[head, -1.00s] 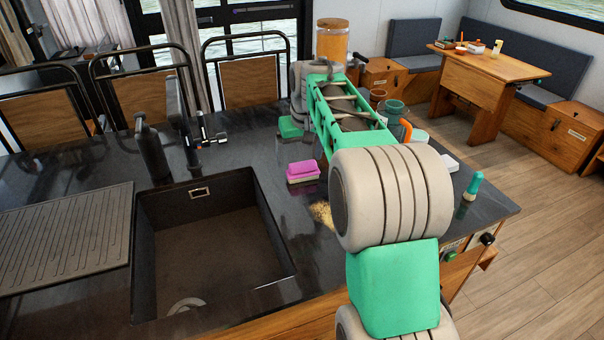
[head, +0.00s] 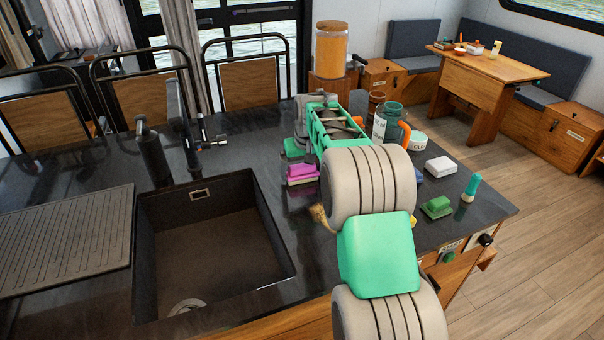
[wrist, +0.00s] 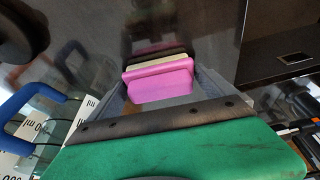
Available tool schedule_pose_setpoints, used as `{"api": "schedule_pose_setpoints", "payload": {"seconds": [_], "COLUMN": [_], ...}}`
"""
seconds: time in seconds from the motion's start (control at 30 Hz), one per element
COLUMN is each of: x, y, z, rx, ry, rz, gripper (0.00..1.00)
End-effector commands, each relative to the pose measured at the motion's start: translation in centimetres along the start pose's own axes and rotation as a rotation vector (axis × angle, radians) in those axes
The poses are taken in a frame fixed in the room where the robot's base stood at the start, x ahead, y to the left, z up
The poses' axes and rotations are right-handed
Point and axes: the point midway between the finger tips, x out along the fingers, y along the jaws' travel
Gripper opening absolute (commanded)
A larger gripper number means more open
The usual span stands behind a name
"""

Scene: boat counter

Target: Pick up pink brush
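The pink brush (head: 302,171) stands on the dark counter to the right of the sink, with pale bristles below its pink block. In the wrist view, the pink brush (wrist: 160,80) lies between the two grey fingers of my gripper (wrist: 161,71). The fingers are apart, one on each side of it, with their tips close to its ends. Whether they touch it is not clear.
The black sink (head: 215,245) is on the left. A tan brush (head: 318,214) is close to my arm. A tall orange jar (head: 331,52) stands behind.

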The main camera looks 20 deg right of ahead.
Motion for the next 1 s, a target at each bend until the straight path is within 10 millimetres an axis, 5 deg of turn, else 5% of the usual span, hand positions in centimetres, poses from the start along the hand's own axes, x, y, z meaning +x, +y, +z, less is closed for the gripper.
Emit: {"api": "schedule_pose_setpoints", "payload": {"seconds": [0.53,0.83,1.0], "x": [-0.1,-0.4,-2.5], "y": [0.0,0.0,0.0], "z": [0.0,-0.2,-0.9], "rx": [0.000,0.000,-0.001], "ry": [0.001,0.002,0.005], "rz": [0.000,0.000,0.000], "gripper": [0.49,0.49,0.49]}}
